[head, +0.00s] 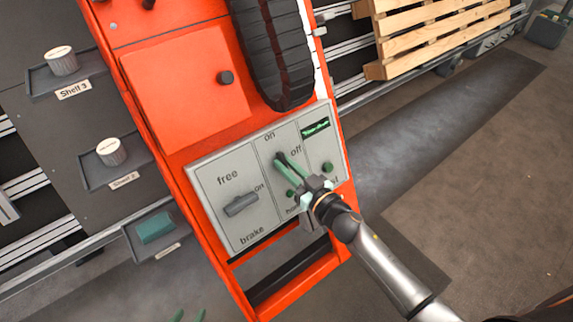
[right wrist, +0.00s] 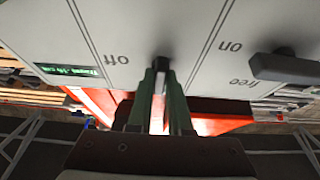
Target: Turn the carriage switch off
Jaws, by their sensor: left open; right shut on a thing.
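The grey control panel (head: 228,160) is on the orange carriage post, with a switch section marked "on" at its top and "off" at the right. My right gripper (head: 281,159) reaches over this section from the lower right, its green fingers covering most of the switch. In the right wrist view my right gripper (right wrist: 162,72) is shut on the dark switch knob (right wrist: 162,62), beside the upside-down "off" label. The fingers hide which way the knob points. Fingertips of my left gripper (head: 188,315) show at the bottom edge, apart and empty.
A grey lever (head: 241,204) marked free and brake sits left of the switch. A green button (head: 327,167) and small display (head: 315,128) are on the right. A black cable chain (head: 272,50) runs above. Shelves with cans (head: 110,150) stand left; a wooden pallet (head: 435,30) is at upper right.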

